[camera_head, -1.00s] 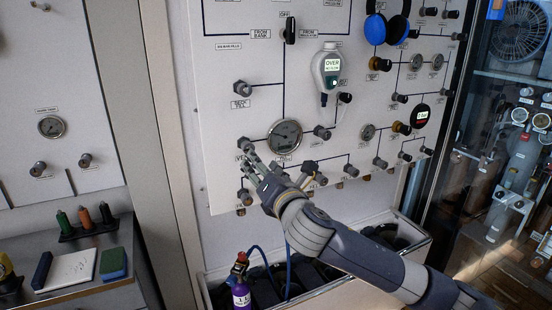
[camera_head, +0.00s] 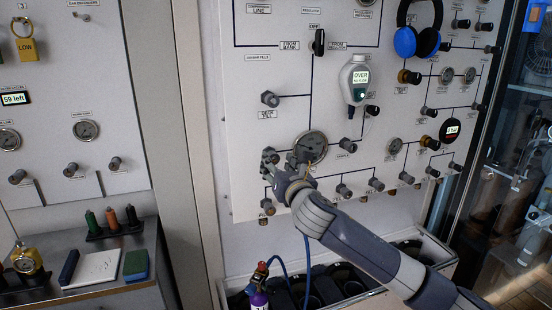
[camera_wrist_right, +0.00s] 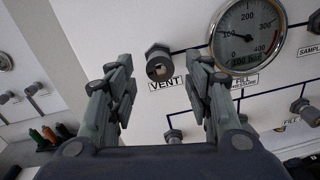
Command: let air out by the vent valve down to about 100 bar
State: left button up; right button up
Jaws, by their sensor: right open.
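The vent valve is a dark knob (camera_wrist_right: 158,64) above the VENT label in the right wrist view. My right gripper (camera_wrist_right: 160,66) is open, with one finger on each side of the knob in that view; contact with it cannot be made out. In the head view my right gripper (camera_head: 281,163) is at the lower left of the white panel, partly hiding the valve. The round pressure gauge (camera_wrist_right: 248,35) is right of the valve, marked 0 to 400; its needle points left, seemingly near 100. The gauge also shows in the head view (camera_head: 311,147). My left gripper is not in view.
Several other knobs line the panel, including the fill valve (camera_head: 270,98). A handheld meter (camera_head: 354,80) and blue headphones (camera_head: 418,30) hang on it. A side bench (camera_head: 150,268) is at left.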

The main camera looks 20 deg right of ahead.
aim_at(273, 158)
jog(key=shift+w, duration=1.25)
jog(key=c, duration=1)
jog(key=shift+c, duration=0.2)
jog(key=shift+p, duration=0.3)
